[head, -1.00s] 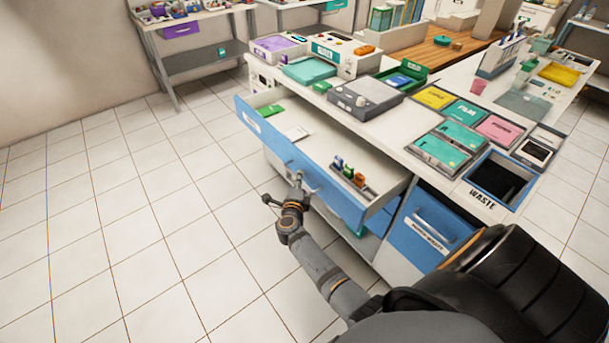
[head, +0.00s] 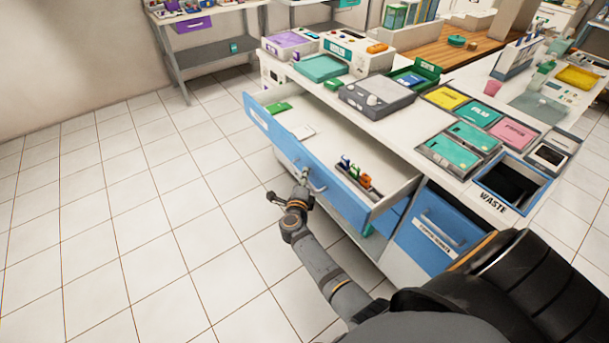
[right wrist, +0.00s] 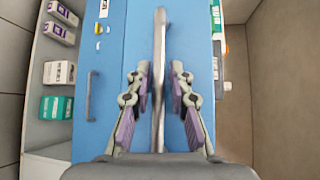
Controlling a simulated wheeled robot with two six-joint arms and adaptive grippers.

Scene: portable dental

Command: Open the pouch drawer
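A wide blue-fronted drawer (head: 330,177) stands pulled out from the white cabinet. Its label is too small to read. Inside lie a green packet (head: 278,108), a white card (head: 304,132) and a small holder with several coloured items (head: 360,178). My right gripper (head: 289,185) is at the drawer's metal handle (head: 318,187). In the right wrist view, the fingers (right wrist: 160,68) are spread on both sides of the handle bar (right wrist: 159,90), with a gap on each side. My left gripper is out of view.
The counter above holds a grey device (head: 376,97), coloured trays and a waste opening (head: 510,184). The tiled floor (head: 130,220) to the left is clear.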

